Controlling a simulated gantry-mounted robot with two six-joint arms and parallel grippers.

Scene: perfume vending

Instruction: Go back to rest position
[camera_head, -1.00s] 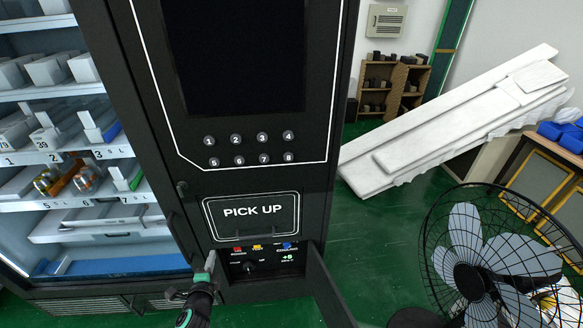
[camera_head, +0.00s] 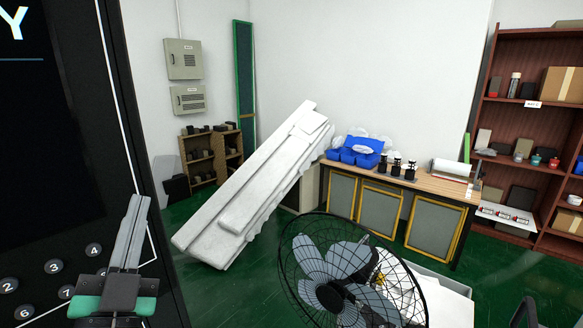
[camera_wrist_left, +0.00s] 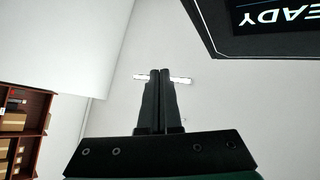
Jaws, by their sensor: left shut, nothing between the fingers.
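My left gripper (camera_head: 132,236) stands upright at the lower left of the head view, in front of the vending machine's black front panel. Its fingers point up and are shut with nothing between them. In the left wrist view the two fingers of my left gripper (camera_wrist_left: 159,78) lie side by side against a pale wall and ceiling. The vending machine (camera_head: 120,120) fills the left edge of the head view, with numbered buttons low on it. Its screen corner (camera_wrist_left: 270,15) shows at the top right of the wrist view. My right gripper is not in view.
A black cage fan (camera_head: 350,275) stands at the lower middle. A white slab stack (camera_head: 255,190) leans behind it. A wooden workbench (camera_head: 440,187) with blue bins (camera_head: 355,150) and a brown shelf (camera_head: 510,75) stand along the back. Green floor shows between them.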

